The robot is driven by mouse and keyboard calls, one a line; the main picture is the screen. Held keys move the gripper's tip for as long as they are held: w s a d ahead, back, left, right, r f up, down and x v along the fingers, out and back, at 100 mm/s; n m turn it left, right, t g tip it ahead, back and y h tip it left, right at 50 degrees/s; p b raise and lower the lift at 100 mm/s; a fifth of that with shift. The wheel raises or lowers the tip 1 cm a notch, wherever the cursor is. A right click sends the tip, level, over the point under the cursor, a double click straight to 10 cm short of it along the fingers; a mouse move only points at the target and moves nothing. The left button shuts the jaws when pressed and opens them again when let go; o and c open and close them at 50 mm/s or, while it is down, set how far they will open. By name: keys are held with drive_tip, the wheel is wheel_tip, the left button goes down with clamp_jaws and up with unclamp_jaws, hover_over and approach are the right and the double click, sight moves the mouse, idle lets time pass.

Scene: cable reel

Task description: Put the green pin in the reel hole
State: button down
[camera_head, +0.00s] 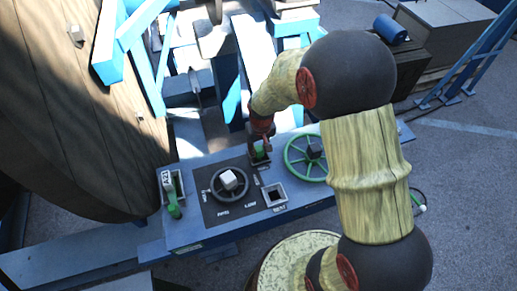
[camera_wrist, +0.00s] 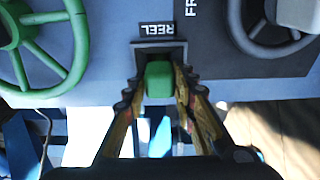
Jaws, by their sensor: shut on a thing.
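My gripper (camera_head: 260,137) is over the blue control panel (camera_head: 225,240), shut on the green pin. In the wrist view, the green pin (camera_wrist: 158,78) shows as a green block between the two fingers. The reel hole (camera_wrist: 158,52) is a dark square frame beside the REEL label (camera_wrist: 156,29). The pin is right at this frame and covers part of the opening. I cannot tell how deep the pin sits in it. In the head view, only a small green part of the pin (camera_head: 260,152) shows below my gripper.
A second square hole (camera_head: 275,195) in the panel is empty. A black handwheel (camera_head: 229,184) and a green handwheel (camera_head: 307,157) stand on either side of the gripper. A green-handled lever (camera_head: 174,210) is at the left. The large wooden reel (camera_head: 75,120) stands beyond it.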

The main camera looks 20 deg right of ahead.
drive_tip(key=c, duration=1.5)
unclamp_jaws()
drive_tip(key=shift+o, duration=0.6)
wheel_tip(320, 180, up, 12)
drive_tip(key=s, duration=0.1)
drive_tip(key=shift+s, duration=0.25)
drive_tip(key=shift+s, duration=0.1)
drive_tip(key=s+t+b, duration=0.4)
drive_tip(key=s+b, duration=1.4)
drive_tip(key=s, duration=0.2)
drive_tip(key=shift+s+f+b, duration=0.2)
drive_tip(key=shift+s+b, duration=0.05)
drive_tip(key=shift+b, duration=0.15)
